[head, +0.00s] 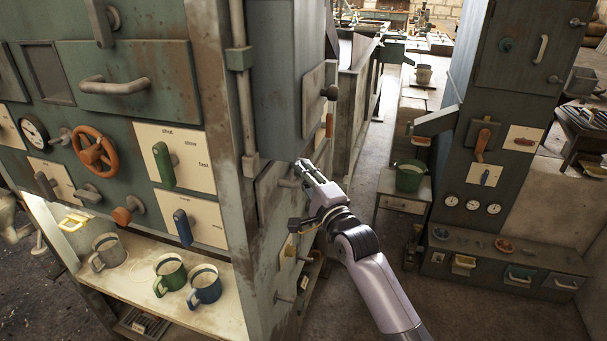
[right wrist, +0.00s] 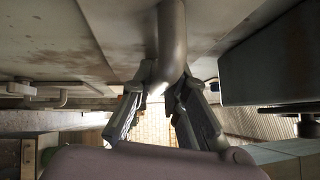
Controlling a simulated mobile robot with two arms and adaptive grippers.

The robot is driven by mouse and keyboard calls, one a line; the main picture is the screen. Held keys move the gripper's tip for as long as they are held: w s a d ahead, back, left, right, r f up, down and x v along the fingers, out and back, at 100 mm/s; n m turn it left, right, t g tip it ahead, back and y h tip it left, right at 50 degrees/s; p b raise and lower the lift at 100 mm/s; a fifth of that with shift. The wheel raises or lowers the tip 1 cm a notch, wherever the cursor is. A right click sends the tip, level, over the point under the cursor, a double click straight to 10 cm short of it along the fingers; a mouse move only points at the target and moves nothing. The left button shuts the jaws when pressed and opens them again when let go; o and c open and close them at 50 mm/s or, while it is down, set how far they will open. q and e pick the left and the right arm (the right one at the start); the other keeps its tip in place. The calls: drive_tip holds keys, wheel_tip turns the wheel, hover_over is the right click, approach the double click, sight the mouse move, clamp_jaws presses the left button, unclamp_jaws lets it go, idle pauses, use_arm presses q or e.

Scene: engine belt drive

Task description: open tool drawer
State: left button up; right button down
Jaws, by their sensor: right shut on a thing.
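My right gripper (head: 308,172) is at the side face of the tall grey-green cabinet on the left. In the right wrist view its two fingers (right wrist: 160,95) are closed around a bent grey metal handle (right wrist: 172,35). In the head view a short part of this handle (head: 288,183) shows beside the fingers, in front of a worn grey front panel (head: 268,192). I see no clear gap that shows this front pulled out. The frames do not show whether this front is the tool drawer. My left gripper is not in view.
The cabinet has a green drawer front (head: 130,75), an orange valve wheel (head: 95,152) and several levers. Mugs stand on its lower shelf (head: 225,315). A green bucket (head: 410,176) stands on a small table to the right. The floor aisle (head: 350,300) between the cabinets is open.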

drive_tip(key=shift+d, duration=0.1)
idle(0.5)
drive_tip(key=s+d, duration=0.3)
drive_tip(key=d, duration=0.5)
drive_tip(key=s+d, duration=0.2)
drive_tip(key=d, duration=0.7)
drive_tip(key=shift+s+d, duration=0.15)
drive_tip(key=shift+s, duration=0.25)
drive_tip(key=shift+f, duration=0.1)
drive_tip(key=c, duration=1.6)
unclamp_jaws()
drive_tip(key=shift+o, duration=0.2)
drive_tip(key=v, duration=1.2)
